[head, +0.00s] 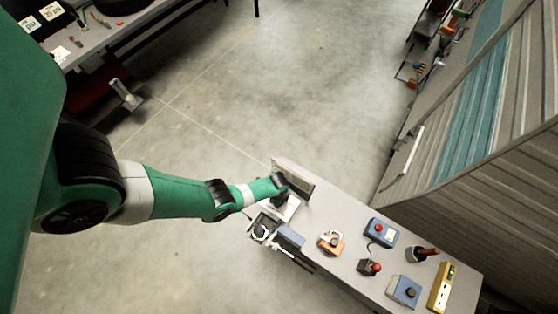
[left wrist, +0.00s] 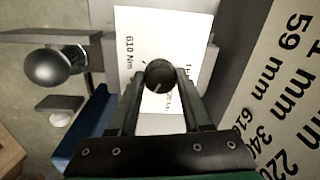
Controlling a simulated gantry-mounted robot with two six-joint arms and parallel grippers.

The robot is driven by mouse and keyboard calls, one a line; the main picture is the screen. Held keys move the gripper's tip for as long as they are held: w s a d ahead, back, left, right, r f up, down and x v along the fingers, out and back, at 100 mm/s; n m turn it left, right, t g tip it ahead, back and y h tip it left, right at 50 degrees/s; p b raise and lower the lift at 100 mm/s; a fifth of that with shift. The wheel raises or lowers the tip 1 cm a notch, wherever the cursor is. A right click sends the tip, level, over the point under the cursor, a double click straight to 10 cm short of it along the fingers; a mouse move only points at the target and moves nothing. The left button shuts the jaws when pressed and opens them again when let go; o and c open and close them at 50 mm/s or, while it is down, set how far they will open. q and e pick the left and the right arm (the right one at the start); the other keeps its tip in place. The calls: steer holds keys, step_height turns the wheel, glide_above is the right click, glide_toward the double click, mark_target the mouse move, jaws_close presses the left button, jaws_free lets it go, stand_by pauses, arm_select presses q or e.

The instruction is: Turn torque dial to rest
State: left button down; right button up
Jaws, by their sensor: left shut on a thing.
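The torque dial is a round black knob (left wrist: 160,74) with a pale pointer line, on a white plate (left wrist: 136,28). Readable print on the plate includes "610 Nm"; other print is partly covered. My left gripper (left wrist: 160,82) is shut on the knob, one finger on each side of it. In the head view my left gripper (head: 287,198) reaches down to the left end of the bench (head: 335,272), over the white plate (head: 290,211). The knob itself is hidden there by the gripper. My right gripper is not in view.
A printed board (left wrist: 285,90) stands to the right. Along the bench are an orange device (head: 331,243), a blue button box (head: 381,232) and a yellow strip (head: 443,287).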

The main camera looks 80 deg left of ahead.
arm_select(q)
steer(key=n, duration=1.2)
steer(key=shift+w+g, duration=0.1)
steer(key=shift+g, duration=0.2)
steer(key=n, duration=1)
steer(key=shift+n, duration=0.5)
steer(key=shift+c, duration=1.8)
jaws_free()
